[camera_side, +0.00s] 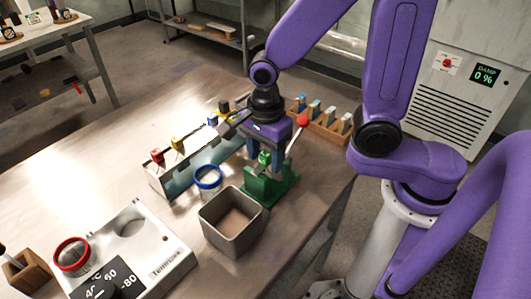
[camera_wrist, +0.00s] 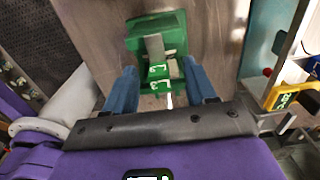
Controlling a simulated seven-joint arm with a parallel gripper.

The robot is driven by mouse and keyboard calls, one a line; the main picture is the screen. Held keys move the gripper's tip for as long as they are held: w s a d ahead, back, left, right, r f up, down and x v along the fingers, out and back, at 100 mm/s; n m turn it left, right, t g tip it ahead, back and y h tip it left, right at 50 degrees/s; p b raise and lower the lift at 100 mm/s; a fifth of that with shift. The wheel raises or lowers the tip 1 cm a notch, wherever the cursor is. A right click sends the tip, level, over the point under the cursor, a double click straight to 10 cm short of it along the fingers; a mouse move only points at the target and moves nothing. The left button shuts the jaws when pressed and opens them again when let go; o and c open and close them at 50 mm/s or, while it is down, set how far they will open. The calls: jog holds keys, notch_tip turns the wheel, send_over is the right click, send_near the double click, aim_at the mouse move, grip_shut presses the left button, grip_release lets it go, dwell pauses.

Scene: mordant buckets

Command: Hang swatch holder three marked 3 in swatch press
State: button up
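The green swatch press (camera_side: 256,188) stands on the table, below my gripper (camera_side: 264,155). A small green holder-like block (camera_side: 265,157) is at the press, under my gripper. In the wrist view the green press (camera_wrist: 135,42) has a grey strip (camera_wrist: 154,48) and the small green block (camera_wrist: 158,71) with pale marks too small to read surely. My two blue fingers (camera_wrist: 160,88) stand on either side of this block, with visible gaps. A white rack (camera_side: 180,177) carries holders with red (camera_side: 157,156), yellow (camera_side: 177,144) and blue (camera_side: 212,121) heads. I cannot find a clear 3.
A wooden rack (camera_side: 325,125) is behind. A white dial unit (camera_side: 150,262) sits front left.

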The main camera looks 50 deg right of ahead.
jog(key=shift+r, duration=0.1)
notch_tip(320, 180, up, 17)
dwell(0.8)
jog(key=shift+r, duration=0.1)
jog(key=s+d+f+n, duration=0.5)
jog(key=s+n, duration=0.2)
jog(key=n, duration=0.8)
jog(key=s+d+f+n, duration=0.4)
jog(key=s+f+n, duration=0.2)
jog(key=n, duration=0.9)
jog(key=shift+s+d+f+n, duration=0.3)
jog(key=shift+s+d, duration=0.05)
